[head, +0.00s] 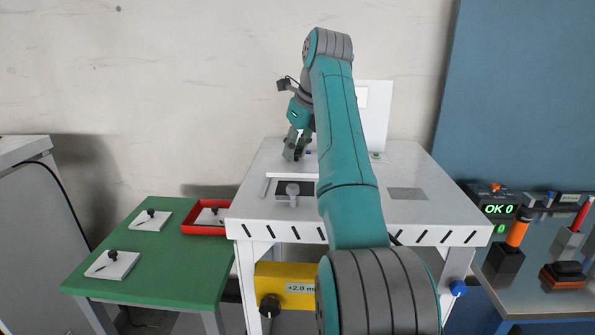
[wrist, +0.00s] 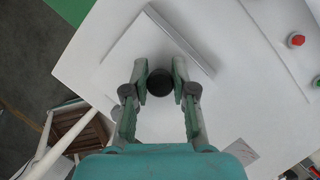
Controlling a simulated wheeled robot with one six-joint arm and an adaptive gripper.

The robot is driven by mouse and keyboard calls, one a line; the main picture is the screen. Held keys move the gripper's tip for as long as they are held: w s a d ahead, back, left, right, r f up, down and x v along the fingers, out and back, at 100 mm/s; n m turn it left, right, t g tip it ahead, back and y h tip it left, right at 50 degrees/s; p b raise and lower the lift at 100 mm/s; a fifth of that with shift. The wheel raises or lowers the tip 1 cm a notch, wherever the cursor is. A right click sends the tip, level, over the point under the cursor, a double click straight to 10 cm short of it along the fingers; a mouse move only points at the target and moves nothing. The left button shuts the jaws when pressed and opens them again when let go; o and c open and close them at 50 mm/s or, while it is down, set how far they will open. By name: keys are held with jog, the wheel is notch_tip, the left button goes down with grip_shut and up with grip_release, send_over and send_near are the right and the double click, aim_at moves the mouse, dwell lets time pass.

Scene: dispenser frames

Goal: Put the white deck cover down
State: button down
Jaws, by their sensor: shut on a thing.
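Below the knob is the white deck cover (wrist: 128,52), a pale flat plate that hardly stands out from the white top. I cannot tell whether the cover touches the top.
A white upright panel (head: 378,110) stands behind. A green table (head: 180,258) at left holds knobbed white plates and a red tray (head: 203,231). A red button (wrist: 297,40) shows at right.

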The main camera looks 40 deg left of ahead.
aim_at(298, 161)
jog(key=shift+f, duration=2.65)
jog(key=c, duration=0.9)
grip_release()
jog(key=shift+f, duration=0.1)
jog(key=shift+c, duration=0.2)
